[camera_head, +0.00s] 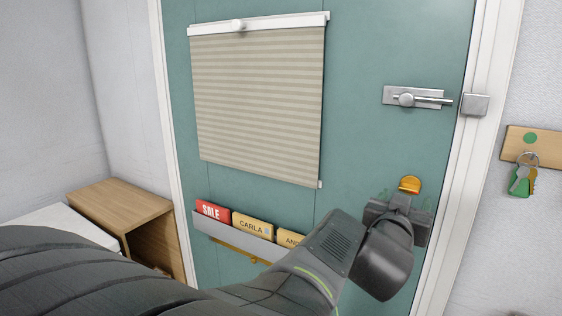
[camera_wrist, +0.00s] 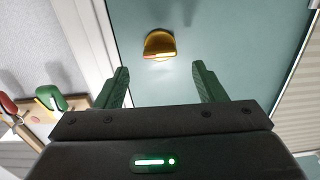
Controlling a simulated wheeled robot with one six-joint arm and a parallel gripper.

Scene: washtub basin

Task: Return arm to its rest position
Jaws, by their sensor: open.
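My gripper (camera_head: 405,201) is in front of the right part of the teal door (camera_head: 360,60), below the bolt. In the wrist view its two green fingers (camera_wrist: 160,70) are spread apart with nothing between them. A rounded brass piece (camera_wrist: 159,45) on the door shows just beyond the fingertips, apart from them. It also shows in the head view (camera_head: 410,184), just above the gripper. My dark arm reaches across the lower part of the head view and hides the lower door.
A pleated blind (camera_head: 258,100) hangs on the door above a rack (camera_head: 238,236) of labelled cards. A sliding bolt (camera_head: 412,98) is at upper right. Keys (camera_head: 522,178) hang from a wooden board (camera_head: 540,146) on the right wall. A wooden cabinet (camera_head: 120,207) stands at left.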

